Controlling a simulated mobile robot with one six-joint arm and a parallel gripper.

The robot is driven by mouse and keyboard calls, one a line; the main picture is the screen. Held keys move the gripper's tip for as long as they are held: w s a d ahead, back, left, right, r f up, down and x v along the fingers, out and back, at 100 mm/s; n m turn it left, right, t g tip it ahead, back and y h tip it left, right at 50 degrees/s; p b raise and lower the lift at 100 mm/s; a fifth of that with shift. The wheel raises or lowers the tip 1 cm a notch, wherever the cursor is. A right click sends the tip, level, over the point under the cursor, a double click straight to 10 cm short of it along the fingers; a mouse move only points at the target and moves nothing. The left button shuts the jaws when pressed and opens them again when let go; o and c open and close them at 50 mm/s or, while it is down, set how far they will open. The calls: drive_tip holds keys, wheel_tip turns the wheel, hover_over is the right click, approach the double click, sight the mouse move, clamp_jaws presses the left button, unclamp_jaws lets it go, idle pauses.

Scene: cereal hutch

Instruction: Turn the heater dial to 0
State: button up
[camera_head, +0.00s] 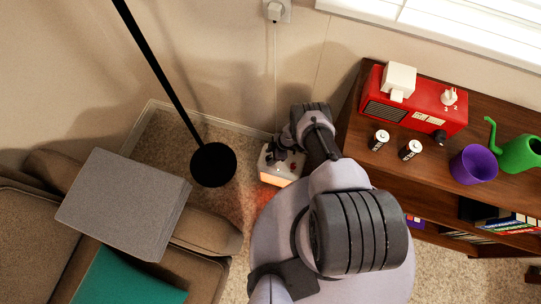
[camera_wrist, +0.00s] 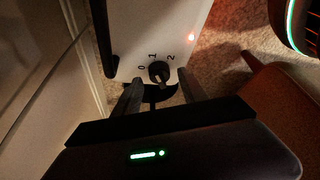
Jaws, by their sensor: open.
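The white heater (camera_head: 273,171) stands on the floor by the wall, its front glowing orange. Its top (camera_wrist: 150,28) fills the middle of the wrist view. The dark round heater dial (camera_wrist: 159,72) sits near the edge of the top, with the marks 0, 1 and 2 around it. I cannot tell for sure which mark it points to. My gripper (camera_wrist: 160,78) is open, with one finger on each side of the dial and a gap visible. In the head view, my arm partly covers the heater.
A black lamp base (camera_head: 213,165) with a pole stands left of the heater. A brown sofa (camera_head: 208,232) with a grey box-like object (camera_head: 125,200) is at the left. A wooden shelf (camera_head: 350,140) stands close on the right, holding a red radio-like device (camera_head: 420,104) and batteries. A wall outlet (camera_head: 277,10) is above.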

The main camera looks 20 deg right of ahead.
drive_tip(key=p+v, duration=0.8)
drive_tip(key=v, duration=0.9)
drive_tip(key=shift+d, duration=0.2)
drive_tip(key=shift+r, duration=0.15)
drive_tip(key=m+g+h+p, duration=0.15)
drive_tip(key=m+h, duration=0.25)
drive_tip(key=m, duration=1.7)
approach(269, 158)
drive_tip(key=shift+t, duration=0.25)
wheel_tip(269, 158, down, 10)
drive_tip(key=b, duration=0.9)
drive_tip(key=shift+s+a+r+b, duration=0.1)
drive_tip(key=shift+r+b, duration=0.05)
drive_tip(key=shift+b, duration=0.15)
clamp_jaws()
